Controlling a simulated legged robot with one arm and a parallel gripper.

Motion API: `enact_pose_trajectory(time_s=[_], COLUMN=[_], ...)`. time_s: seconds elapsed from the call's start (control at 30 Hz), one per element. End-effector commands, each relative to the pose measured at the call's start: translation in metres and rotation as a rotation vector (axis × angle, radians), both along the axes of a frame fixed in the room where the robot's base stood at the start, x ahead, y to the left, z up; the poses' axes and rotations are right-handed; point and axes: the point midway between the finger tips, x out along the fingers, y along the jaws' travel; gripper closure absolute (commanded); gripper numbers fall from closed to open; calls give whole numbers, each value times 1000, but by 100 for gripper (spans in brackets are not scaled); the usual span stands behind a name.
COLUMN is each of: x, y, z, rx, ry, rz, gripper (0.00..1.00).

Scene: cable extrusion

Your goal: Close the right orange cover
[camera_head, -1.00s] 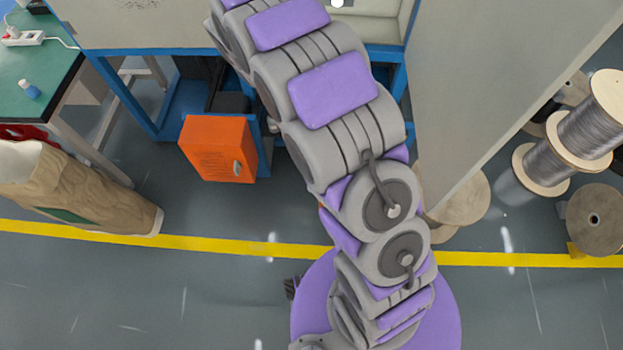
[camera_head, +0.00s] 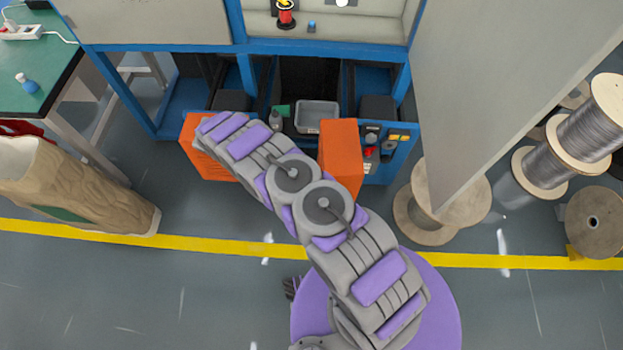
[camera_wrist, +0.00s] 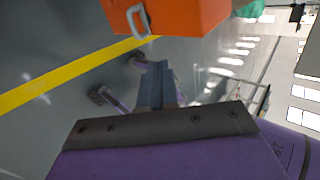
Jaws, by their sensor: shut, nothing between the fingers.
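The right orange cover (camera_head: 341,150) juts out from the blue machine frame, standing open. The left orange cover (camera_head: 192,150) also stands open, partly hidden by my arm. My arm reaches to the upper left, and its far end is over the left cover. My gripper cannot be made out in the head view. In the wrist view my gripper (camera_wrist: 157,82) is shut and empty. An orange cover with a grey handle (camera_wrist: 139,20) fills the top of that view, apart from the fingers; I cannot tell which cover it is.
Between the covers is an open bay with a grey tray (camera_head: 316,117) and a small bottle (camera_head: 276,121). Wooden cable spools (camera_head: 425,215) and a grey panel (camera_head: 500,80) stand right. A tan sack (camera_head: 75,190) and a green-topped table (camera_head: 30,80) are left.

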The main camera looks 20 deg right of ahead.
Motion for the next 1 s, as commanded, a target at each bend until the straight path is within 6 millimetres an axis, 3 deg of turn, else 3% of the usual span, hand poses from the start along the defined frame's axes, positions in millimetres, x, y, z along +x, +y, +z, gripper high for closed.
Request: enact_pose_trajectory(time_s=[0.37, 0.8, 1.0], x=[-8, -21, -25], y=[-9, -74, -95], z=[-34, -89, -86], rx=[-10, -3, -4], ry=[49, 48, 45], rz=[54, 52, 54], gripper=[100, 100, 100])
